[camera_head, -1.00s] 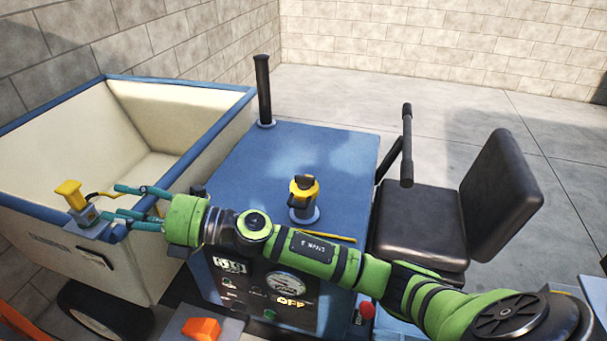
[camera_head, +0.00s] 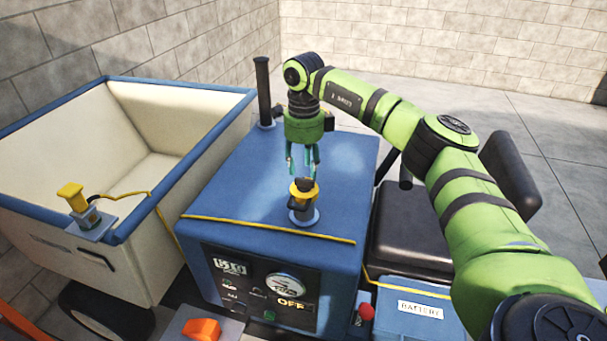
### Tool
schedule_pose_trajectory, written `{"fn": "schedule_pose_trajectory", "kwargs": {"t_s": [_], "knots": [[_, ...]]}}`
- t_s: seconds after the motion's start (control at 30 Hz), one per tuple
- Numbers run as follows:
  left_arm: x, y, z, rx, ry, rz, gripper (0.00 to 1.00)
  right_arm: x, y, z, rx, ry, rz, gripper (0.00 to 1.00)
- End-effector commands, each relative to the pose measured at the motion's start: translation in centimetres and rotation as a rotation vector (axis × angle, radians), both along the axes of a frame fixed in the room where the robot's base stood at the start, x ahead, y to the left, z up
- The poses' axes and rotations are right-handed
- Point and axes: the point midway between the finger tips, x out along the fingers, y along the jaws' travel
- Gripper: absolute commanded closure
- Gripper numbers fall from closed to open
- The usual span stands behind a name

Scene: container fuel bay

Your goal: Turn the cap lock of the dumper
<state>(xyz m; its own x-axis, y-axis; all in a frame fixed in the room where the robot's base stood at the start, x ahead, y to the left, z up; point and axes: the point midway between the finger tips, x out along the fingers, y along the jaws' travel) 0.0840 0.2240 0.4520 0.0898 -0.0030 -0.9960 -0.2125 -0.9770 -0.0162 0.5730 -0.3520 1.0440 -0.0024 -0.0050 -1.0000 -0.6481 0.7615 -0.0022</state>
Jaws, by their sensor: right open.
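The dumper's blue engine housing (camera_head: 240,180) stands in the middle of the head view. On its top is a cap (camera_head: 304,199) with a yellow ring and a dark lock piece, on a grey-blue neck. My right gripper (camera_head: 302,172) points down just above the cap, with its teal fingers open. The fingertips are close to the cap's top; whether they touch it I cannot tell. My left gripper is not in view.
A dark exhaust pipe (camera_head: 263,90) rises behind the cap. The cream skip (camera_head: 75,125) is at left, with a yellow-handled part (camera_head: 72,196) on its rim. A gauge panel (camera_head: 262,285) shows OFF. A black seat (camera_head: 412,240) and battery box (camera_head: 415,308) are at right.

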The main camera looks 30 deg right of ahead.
Motion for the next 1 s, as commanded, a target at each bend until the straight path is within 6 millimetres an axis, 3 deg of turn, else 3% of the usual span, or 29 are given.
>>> {"fn": "schedule_pose_trajectory", "kwargs": {"t_s": [0.3,0.6,0.63,0.7,0.73,1.0], "knots": [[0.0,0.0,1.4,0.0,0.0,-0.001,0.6,0.0,0.1,-3.7,0.003,0.0,0.001,0.56],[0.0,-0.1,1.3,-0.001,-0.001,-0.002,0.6,0.0,0.1,-4.1,0.003,-0.002,0.002,0.56],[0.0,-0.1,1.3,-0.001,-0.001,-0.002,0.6,0.0,0.1,-4.1,0.003,-0.002,0.002,0.64],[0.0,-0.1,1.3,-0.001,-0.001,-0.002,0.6,0.0,0.1,-4.1,0.003,-0.002,0.002,0.92],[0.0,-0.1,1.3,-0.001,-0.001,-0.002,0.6,0.0,0.1,-4.1,0.003,-0.002,0.002,1.0],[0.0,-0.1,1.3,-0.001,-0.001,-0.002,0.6,0.0,0.1,-4.1,0.004,-0.002,0.006,1.0]]}}
